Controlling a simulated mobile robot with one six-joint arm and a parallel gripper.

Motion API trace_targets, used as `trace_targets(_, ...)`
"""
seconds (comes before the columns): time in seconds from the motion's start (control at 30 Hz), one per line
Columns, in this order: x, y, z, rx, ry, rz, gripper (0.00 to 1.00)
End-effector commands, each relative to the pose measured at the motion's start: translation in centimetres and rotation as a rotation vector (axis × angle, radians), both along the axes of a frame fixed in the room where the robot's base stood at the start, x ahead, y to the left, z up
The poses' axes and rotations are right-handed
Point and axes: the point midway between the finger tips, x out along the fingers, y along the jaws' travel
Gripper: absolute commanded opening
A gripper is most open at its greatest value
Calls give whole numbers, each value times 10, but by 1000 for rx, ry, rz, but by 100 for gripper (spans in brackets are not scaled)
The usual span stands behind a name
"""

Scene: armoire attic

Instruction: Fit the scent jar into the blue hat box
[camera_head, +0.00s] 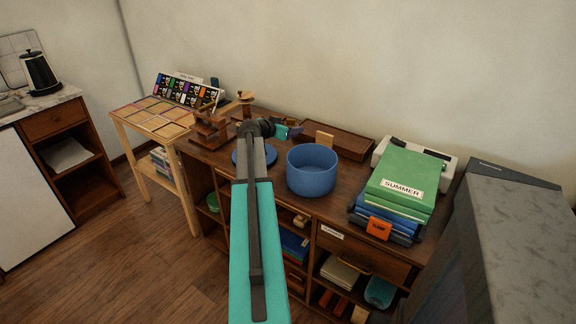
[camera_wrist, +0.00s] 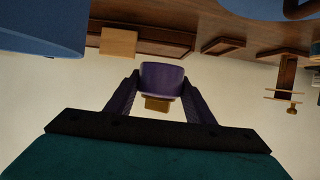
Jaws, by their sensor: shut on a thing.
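The scent jar, purple with a tan end, is held between the two fingers of my gripper (camera_wrist: 162,82); the jar (camera_wrist: 162,72) shows in the middle of the wrist view. In the head view my gripper (camera_head: 288,131) is small and partly hidden by my arm, with the purple jar (camera_head: 297,131) at its tip. The blue hat box (camera_head: 312,181) is open-topped and stands on the wooden dresser. The jar is behind the box and a little to its left, apart from it. The box also shows at the upper left of the wrist view (camera_wrist: 40,30).
A flat blue round lid (camera_head: 242,158) lies left of the box, partly behind my arm. A wooden tray (camera_head: 345,143) and small tan block (camera_head: 324,138) are behind it. Wooden stands (camera_head: 209,130) are at left. Green and blue boxes (camera_head: 402,178) are stacked at right.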

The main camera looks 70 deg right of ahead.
Motion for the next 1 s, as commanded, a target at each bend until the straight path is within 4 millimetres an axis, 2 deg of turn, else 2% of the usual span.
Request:
trace_targets(0.37, 0, 0, -5, 0, 2, 1, 16)
trace_targets(0.8, 0, 0, -56, 1, 3, 1, 16)
trace_targets(1.0, 0, 0, -62, -2, 1, 1, 16)
